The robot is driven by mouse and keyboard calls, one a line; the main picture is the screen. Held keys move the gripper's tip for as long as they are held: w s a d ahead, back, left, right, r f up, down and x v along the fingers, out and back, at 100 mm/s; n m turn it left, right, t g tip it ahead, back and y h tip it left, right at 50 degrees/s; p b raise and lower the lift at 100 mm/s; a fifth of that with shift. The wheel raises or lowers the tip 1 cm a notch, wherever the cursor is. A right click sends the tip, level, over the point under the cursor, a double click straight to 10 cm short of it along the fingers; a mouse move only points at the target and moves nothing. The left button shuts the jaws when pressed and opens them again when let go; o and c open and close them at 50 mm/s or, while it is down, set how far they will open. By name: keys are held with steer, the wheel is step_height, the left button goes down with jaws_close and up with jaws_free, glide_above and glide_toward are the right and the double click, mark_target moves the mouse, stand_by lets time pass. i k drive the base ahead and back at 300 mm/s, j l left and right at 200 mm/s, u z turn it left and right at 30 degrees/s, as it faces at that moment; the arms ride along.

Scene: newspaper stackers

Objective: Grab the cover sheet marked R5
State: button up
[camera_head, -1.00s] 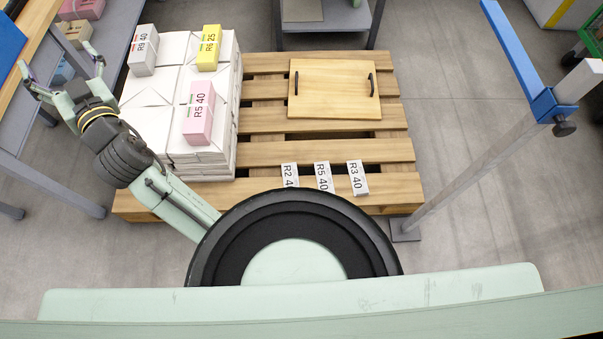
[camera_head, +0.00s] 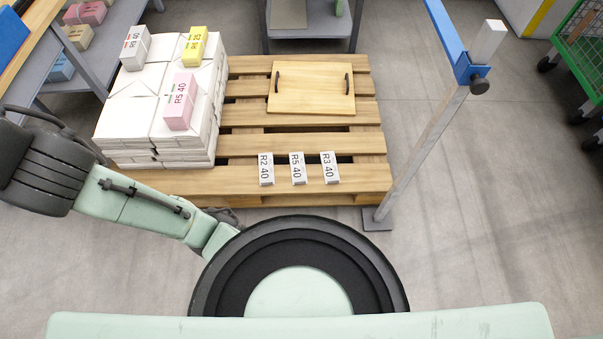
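Three small white cover sheets lie in a row on the front boards of the wooden pallet (camera_head: 300,184). The middle one is the R5 40 sheet (camera_head: 298,169). The R2 40 sheet (camera_head: 266,170) is on its left and the R3 40 sheet (camera_head: 330,168) on its right. A pink block (camera_head: 180,101), also marked R5 40, sits on top of the white stack (camera_head: 130,110) at the pallet's left. My arm reaches out past the left edge of the view, so my gripper is out of sight.
A wooden board with two black handles (camera_head: 311,88) lies on the pallet's back half. A grey post with a blue top (camera_head: 430,140) stands at the pallet's right. A grey block (camera_head: 135,48) and a yellow block (camera_head: 195,46) sit on the stack.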

mark_target(298, 168)
steer(key=k+l+u, duration=0.1)
steer(key=l+u, duration=0.3)
steer(key=k+l+u, duration=0.15)
steer(key=l+u, duration=0.2)
steer(key=k+l+u, duration=0.2)
steer(key=l+u, duration=0.2)
